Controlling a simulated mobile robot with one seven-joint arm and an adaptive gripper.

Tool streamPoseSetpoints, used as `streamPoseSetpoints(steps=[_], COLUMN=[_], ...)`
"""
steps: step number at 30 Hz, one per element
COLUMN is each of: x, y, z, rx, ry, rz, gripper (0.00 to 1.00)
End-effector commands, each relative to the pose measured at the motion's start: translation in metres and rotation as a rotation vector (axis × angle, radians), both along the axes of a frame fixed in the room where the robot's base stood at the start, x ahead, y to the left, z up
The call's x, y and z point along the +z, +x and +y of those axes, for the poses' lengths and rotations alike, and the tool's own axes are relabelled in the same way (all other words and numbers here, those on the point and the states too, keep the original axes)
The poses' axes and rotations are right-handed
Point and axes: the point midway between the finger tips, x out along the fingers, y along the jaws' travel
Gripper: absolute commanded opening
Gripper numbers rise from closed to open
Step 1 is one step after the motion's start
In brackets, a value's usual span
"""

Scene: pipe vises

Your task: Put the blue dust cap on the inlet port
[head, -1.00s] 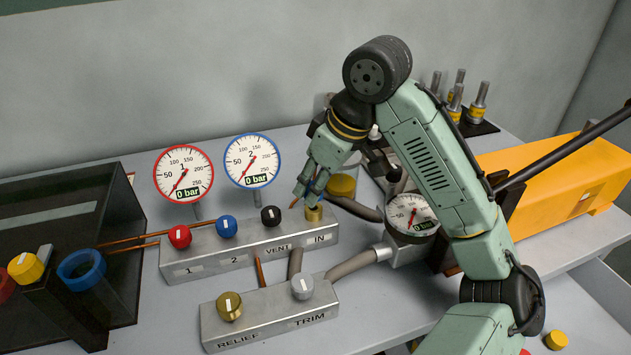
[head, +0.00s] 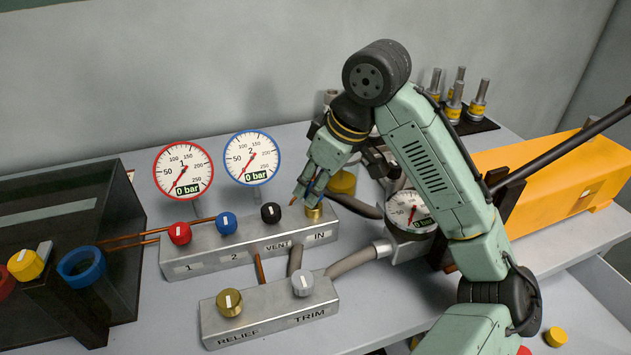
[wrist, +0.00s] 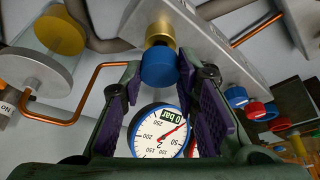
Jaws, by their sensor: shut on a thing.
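The blue dust cap (wrist: 160,68) is between the fingertips of my gripper (wrist: 158,72), which is shut on it. In the wrist view the cap lines up with the brass inlet port (wrist: 161,30) and appears to meet its end; I cannot tell whether it is seated. In the head view the port (head: 314,213) stands at the right end of the valve block, by the IN label. My gripper (head: 308,196) is just above it there, and its fingers mostly hide the cap.
A black knob (head: 270,212) stands close left of the port, with blue (head: 226,223) and red (head: 180,233) knobs farther left. Two dial gauges (head: 251,158) rise behind the block. A third gauge (head: 409,211) and grey hoses lie to the right.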

Motion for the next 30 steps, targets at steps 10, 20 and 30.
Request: streamPoseSetpoints(steps=[10, 20, 30], x=[-0.010, -0.018, -0.018], y=[0.000, 0.000, 0.000], z=[0.000, 0.000, 0.000], rx=[0.000, 0.000, 0.000], ry=[0.001, 0.001, 0.000], rz=[0.001, 0.001, 0.000], gripper=[0.09, 0.09, 0.48])
